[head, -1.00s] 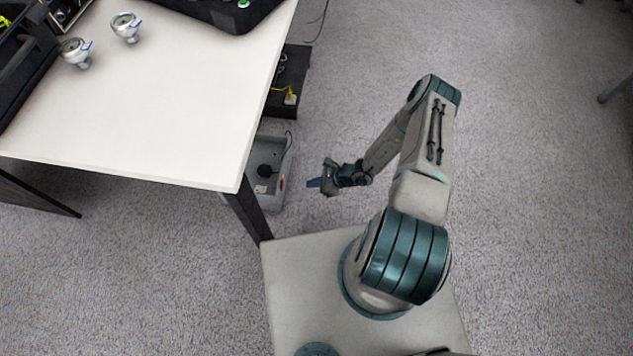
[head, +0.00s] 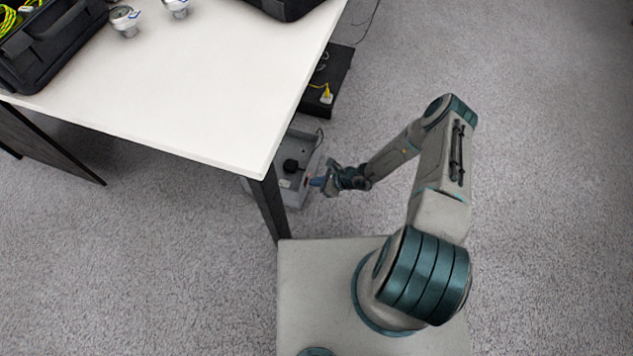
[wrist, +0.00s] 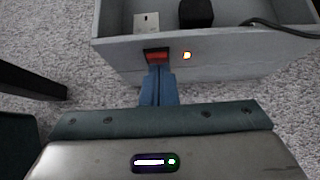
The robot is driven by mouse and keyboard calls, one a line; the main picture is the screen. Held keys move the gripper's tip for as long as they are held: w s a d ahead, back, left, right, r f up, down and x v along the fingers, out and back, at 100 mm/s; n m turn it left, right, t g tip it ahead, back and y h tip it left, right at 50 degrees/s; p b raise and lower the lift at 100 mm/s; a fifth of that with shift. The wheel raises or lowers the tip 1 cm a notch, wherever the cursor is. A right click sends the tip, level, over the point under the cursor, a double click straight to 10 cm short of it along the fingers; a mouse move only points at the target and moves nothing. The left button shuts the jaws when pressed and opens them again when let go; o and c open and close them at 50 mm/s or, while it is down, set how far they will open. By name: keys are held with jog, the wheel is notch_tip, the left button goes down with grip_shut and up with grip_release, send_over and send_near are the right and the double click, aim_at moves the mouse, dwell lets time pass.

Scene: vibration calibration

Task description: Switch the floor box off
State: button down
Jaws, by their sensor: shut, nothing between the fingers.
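The floor box (head: 312,160) is a grey open-topped box on the carpet, partly under the table's right edge.
A white table (head: 190,90) with a dark leg (head: 270,205) stands left of the box. A black box with a yellow plug (head: 326,94) lies behind it. A black plug (wrist: 196,12) and cable sit in the floor box. Carpet to the right is clear.

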jog(key=shift+r+p, duration=0.8)
jog(key=shift+p, duration=0.05)
jog(key=p+v, duration=0.3)
jog(key=v, duration=1)
jog(key=shift+r+p, duration=0.15)
jog(key=shift+p, duration=0.15)
